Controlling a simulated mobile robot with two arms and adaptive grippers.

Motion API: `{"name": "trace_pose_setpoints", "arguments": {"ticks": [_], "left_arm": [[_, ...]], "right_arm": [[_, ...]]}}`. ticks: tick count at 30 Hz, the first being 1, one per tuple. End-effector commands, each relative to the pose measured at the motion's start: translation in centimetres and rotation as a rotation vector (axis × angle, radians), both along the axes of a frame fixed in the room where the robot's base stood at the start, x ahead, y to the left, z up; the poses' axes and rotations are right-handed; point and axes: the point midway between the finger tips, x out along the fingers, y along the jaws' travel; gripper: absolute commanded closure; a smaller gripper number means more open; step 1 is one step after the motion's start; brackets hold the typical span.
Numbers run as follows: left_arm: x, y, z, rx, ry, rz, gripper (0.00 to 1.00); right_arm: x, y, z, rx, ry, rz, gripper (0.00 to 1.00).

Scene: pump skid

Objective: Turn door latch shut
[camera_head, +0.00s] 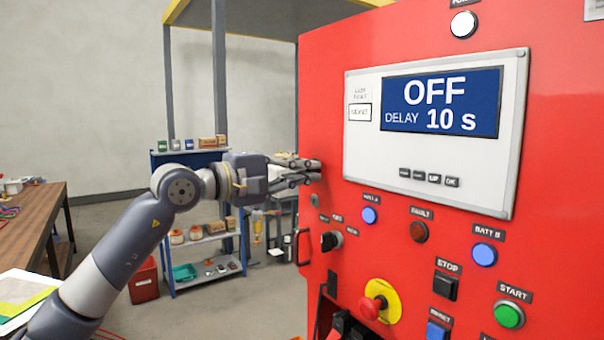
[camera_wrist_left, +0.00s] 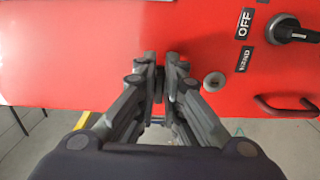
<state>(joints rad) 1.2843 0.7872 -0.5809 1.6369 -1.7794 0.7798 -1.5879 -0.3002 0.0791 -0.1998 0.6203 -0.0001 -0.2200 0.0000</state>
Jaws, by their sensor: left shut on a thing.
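The red panel (camera_head: 325,100) fills the right of the head view. My left gripper (camera_head: 316,171) reaches its left edge from the left, fingertips against the red face. In the left wrist view, the fingers (camera_wrist_left: 160,75) are shut on a small dark piece, taken to be the door latch (camera_wrist_left: 159,88). Only a sliver of the latch shows between the fingers, so its turn angle cannot be told. In the head view the fingers hide it. My right gripper is not in view.
A round keyhole lock (camera_wrist_left: 214,82) sits just right of the fingers. A black rotary switch (camera_head: 331,241), a door handle (camera_head: 301,246) and a red emergency button (camera_head: 372,307) stick out from the panel. A blue shelf (camera_head: 205,240) and wooden bench (camera_head: 30,225) stand behind.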

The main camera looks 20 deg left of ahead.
Motion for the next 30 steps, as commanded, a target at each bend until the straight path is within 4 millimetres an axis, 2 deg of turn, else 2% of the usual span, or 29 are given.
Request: {"name": "trace_pose_setpoints", "arguments": {"ticks": [11, 12, 14, 15, 26, 30], "left_arm": [[0.0, -0.1, -0.1, 0.006, -0.002, -0.001, 1.0], [0.0, -0.1, -0.1, 0.006, -0.002, -0.001, 0.87], [0.0, -0.1, -0.1, 0.006, -0.002, -0.001, 0.74], [0.0, -0.1, -0.1, 0.005, -0.001, -0.001, 0.72], [-0.2, 0.2, -0.1, 0.004, -0.002, 0.0, 0.72], [-1.4, 1.3, -0.1, 0.005, -0.003, 0.003, 0.72]], "right_arm": [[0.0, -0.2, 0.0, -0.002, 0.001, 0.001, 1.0], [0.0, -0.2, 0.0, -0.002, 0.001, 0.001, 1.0], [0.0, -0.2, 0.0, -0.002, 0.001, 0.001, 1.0], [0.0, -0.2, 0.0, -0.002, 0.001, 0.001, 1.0], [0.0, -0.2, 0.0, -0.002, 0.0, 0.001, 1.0], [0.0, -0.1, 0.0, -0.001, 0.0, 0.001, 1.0]]}}
